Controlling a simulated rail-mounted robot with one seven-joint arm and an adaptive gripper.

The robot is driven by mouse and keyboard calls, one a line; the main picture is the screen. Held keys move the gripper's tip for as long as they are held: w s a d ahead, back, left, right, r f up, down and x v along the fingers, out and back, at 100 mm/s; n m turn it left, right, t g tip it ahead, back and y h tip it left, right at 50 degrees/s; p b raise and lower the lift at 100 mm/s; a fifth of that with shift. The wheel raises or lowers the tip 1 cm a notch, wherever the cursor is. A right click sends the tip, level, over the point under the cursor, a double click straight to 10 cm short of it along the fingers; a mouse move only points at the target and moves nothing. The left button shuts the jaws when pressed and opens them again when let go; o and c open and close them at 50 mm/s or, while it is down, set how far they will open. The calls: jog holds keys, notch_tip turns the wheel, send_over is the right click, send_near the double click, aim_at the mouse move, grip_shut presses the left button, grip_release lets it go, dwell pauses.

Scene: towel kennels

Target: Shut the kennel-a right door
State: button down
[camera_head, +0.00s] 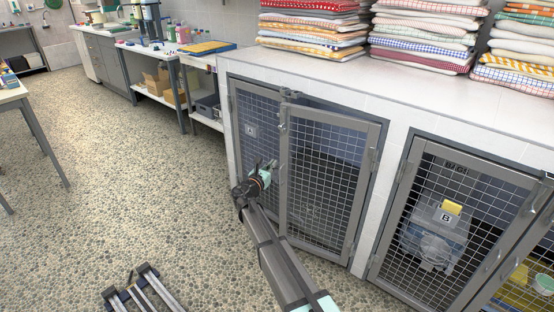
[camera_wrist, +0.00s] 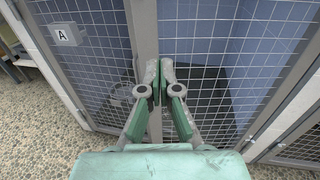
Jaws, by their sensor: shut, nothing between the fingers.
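The kennel-a right door (camera_head: 325,181) is a grey-framed wire mesh door hinged on its right side. It stands partly open, its free left edge out in front of the kennel opening. In the wrist view its mesh (camera_wrist: 215,75) fills the right half. My gripper (camera_head: 271,166) is at the outer side of that free edge, about halfway up. In the wrist view my gripper (camera_wrist: 161,83) has its green-and-grey fingers together in front of the door's upright frame bar, holding nothing. I cannot tell whether the tips touch the bar.
Kennel B's mesh door (camera_head: 440,215) is to the right. Folded towels (camera_head: 425,30) are stacked on the tiled top. The pebbled floor (camera_head: 130,170) at left is mostly clear.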

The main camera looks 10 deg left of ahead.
aim_at(289, 146)
jog(key=x, duration=1.3)
jog(key=shift+w+f+b, duration=0.1)
jog(key=shift+w+b, duration=0.05)
jog(key=shift+b, duration=0.2)
